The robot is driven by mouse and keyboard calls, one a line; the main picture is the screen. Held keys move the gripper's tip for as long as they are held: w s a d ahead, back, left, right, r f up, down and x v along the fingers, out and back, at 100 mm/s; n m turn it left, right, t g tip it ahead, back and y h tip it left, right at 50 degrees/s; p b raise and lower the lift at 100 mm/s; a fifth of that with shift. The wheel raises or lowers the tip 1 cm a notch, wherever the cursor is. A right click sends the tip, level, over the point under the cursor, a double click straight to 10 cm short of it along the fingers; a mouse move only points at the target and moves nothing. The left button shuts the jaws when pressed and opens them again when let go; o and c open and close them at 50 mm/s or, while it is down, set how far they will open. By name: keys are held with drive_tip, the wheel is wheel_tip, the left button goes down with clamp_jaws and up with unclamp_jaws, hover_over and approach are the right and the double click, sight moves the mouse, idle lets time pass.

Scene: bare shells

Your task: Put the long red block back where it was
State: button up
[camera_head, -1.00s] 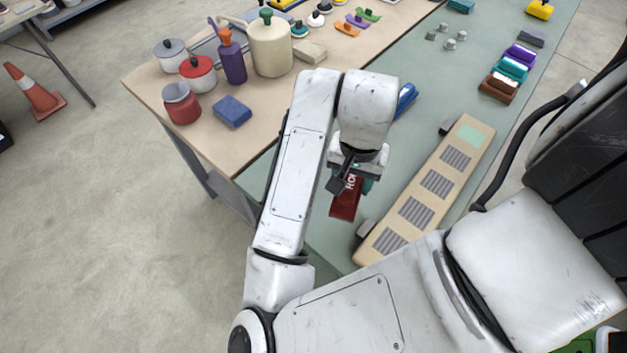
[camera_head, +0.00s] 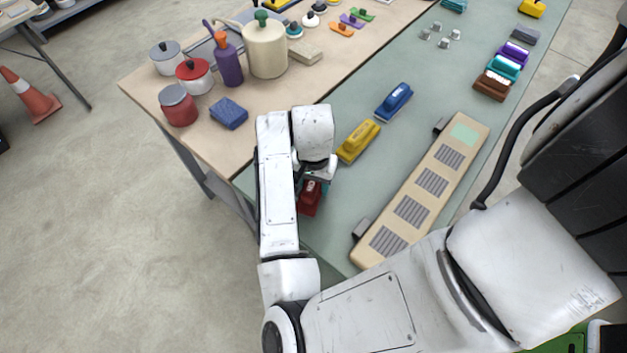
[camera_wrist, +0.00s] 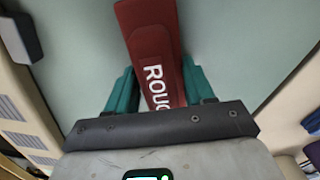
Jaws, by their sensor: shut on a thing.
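The long red block (camera_head: 310,197) is partly hidden behind my arm at the near left part of the green worktop (camera_head: 350,190) in the head view. My gripper (camera_head: 318,178) is above it. In the wrist view the red block (camera_wrist: 153,45) shows white letters reading "ROUG" and lies between the teal fingers of my gripper (camera_wrist: 160,92), which are shut on it. I cannot tell whether the block touches the worktop. A yellow block (camera_head: 358,141) and a blue block (camera_head: 394,100) lie in a line beyond it.
A long beige board (camera_head: 425,195) with grey striped patches lies to the right. Brown (camera_head: 491,86), teal and purple blocks sit at the far right. A wooden top (camera_head: 250,130) at the left holds pots, a purple bottle (camera_head: 229,65) and a blue sponge (camera_head: 229,113).

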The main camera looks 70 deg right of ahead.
drive_tip(key=shift+f, duration=0.2)
drive_tip(key=o, duration=0.9)
drive_tip(key=shift+r, duration=0.1)
wheel_tip(320, 180, up, 12)
drive_tip(key=shift+r, duration=0.15)
